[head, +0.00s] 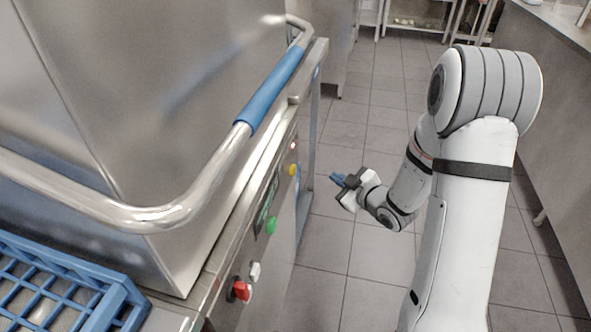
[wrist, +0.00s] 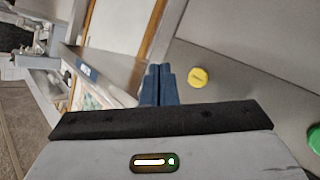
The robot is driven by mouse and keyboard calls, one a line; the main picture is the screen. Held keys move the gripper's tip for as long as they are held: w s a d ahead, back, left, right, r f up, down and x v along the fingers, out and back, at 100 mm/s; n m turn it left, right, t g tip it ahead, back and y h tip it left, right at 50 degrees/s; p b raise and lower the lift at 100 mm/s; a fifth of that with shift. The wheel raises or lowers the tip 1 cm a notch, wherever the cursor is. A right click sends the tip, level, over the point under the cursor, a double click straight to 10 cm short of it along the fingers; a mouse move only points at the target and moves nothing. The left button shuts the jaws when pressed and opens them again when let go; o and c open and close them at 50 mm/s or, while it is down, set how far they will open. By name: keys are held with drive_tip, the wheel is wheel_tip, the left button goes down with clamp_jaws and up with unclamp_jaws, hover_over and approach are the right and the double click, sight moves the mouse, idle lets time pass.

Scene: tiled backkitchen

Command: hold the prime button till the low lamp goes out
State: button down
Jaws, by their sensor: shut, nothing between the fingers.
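A yellow button (head: 292,169) sits on the front panel of the steel machine; no label on it is readable. It also shows in the wrist view (wrist: 198,77), just right of my fingertips. A small reddish lamp (head: 293,146) shows above it in the head view and looks lit; I do not make it out in the wrist view. My gripper (head: 338,180) is shut and empty, its blue fingers together. It is to the right of the panel in the head view, apart from the yellow button. The fingers also show in the wrist view (wrist: 157,72).
A green button (head: 271,225), a pale switch (head: 254,271) and a red switch (head: 241,290) are lower along the panel. A steel bar with a blue grip (head: 271,88) juts out above. A blue rack (head: 62,268) is at lower left. Tiled floor is clear beyond my gripper.

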drive_tip(key=w+a, duration=0.1)
drive_tip(key=a, duration=0.7)
drive_tip(key=shift+w+b, duration=0.3)
drive_tip(key=shift+b, duration=0.05)
drive_tip(key=shift+a, duration=0.2)
idle(1.5)
drive_tip(key=shift+a+b, duration=0.25)
drive_tip(key=shift+b, duration=0.1)
drive_tip(key=shift+w+a, duration=0.15)
drive_tip(key=shift+a, duration=0.3)
idle(0.5)
drive_tip(key=shift+d, duration=0.1)
idle(2.4)
drive_tip(key=shift+d+b, duration=0.45)
drive_tip(key=shift+d, duration=0.3)
drive_tip(key=shift+s+d, duration=0.2)
drive_tip(key=shift+d, duration=0.6)
drive_tip(key=shift+s+d, duration=0.25)
drive_tip(key=shift+d, duration=0.6)
drive_tip(key=shift+s+d, duration=0.2)
drive_tip(key=shift+d, duration=0.6)
